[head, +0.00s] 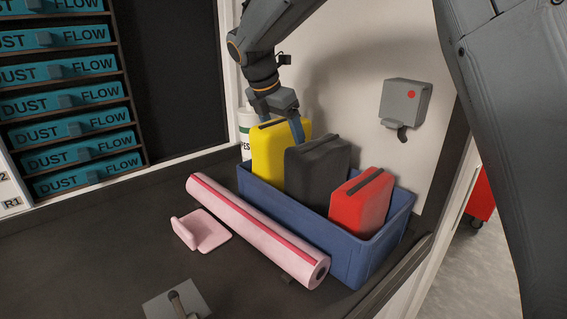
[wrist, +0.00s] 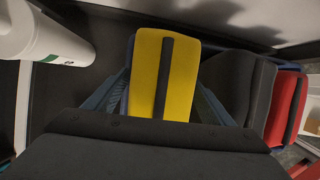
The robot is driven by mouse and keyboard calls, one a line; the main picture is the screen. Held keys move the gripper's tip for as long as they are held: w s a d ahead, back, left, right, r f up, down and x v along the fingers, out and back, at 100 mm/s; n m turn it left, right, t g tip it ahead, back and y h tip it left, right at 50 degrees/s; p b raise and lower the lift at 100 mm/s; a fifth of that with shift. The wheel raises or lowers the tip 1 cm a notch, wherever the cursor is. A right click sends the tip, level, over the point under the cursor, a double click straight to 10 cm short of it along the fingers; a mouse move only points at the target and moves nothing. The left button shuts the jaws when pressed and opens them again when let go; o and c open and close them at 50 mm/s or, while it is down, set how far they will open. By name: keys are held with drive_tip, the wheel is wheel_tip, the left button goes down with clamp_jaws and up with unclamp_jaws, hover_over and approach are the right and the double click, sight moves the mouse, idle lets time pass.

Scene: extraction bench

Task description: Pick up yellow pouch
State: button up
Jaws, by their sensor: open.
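The yellow pouch (head: 268,152) stands upright at the left end of a blue bin (head: 345,252), with a dark strip along its top. My gripper (head: 282,122) is over the pouch and points down. In the wrist view the yellow pouch (wrist: 163,75) lies between the two open fingers of my gripper (wrist: 160,95), one finger on each side. I cannot tell whether the fingers touch it. The lower part of the pouch is hidden by the bin wall.
A black pouch (head: 317,170) and a red pouch (head: 362,203) stand in the same bin, right of the yellow one. A white canister (head: 244,125) stands behind the bin's left end. A pink roll (head: 255,228) and pink bracket (head: 203,230) lie in front. A grey box (head: 406,103) is on the wall.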

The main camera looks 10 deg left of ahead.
drive_tip(key=shift+f, duration=0.15)
idle(0.3)
drive_tip(key=c, duration=1.8)
